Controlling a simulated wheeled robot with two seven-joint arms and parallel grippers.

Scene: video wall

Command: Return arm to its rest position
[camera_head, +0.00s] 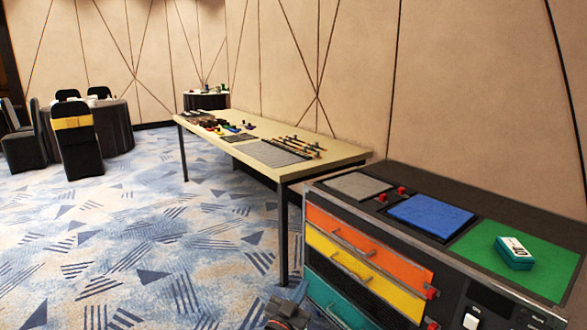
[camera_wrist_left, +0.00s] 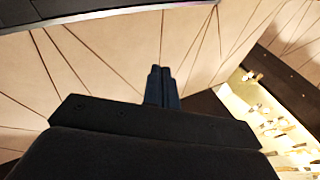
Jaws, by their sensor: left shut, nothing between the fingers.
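My left gripper (camera_head: 288,312) shows only in part at the bottom edge of the head view. It is low, in front of the cabinet's drawers and over the carpet. In the left wrist view its two dark fingers (camera_wrist_left: 161,70) are together, with nothing between them. My right gripper is in neither view.
The cabinet (camera_head: 459,291) has orange, yellow and teal drawers; its top has grey, blue (camera_head: 430,215) and green (camera_head: 540,262) mats and a teal box (camera_head: 514,252). A long table (camera_head: 330,152) with tools stands behind. Chairs and a round table are far left. Open carpet (camera_head: 120,235) lies left.

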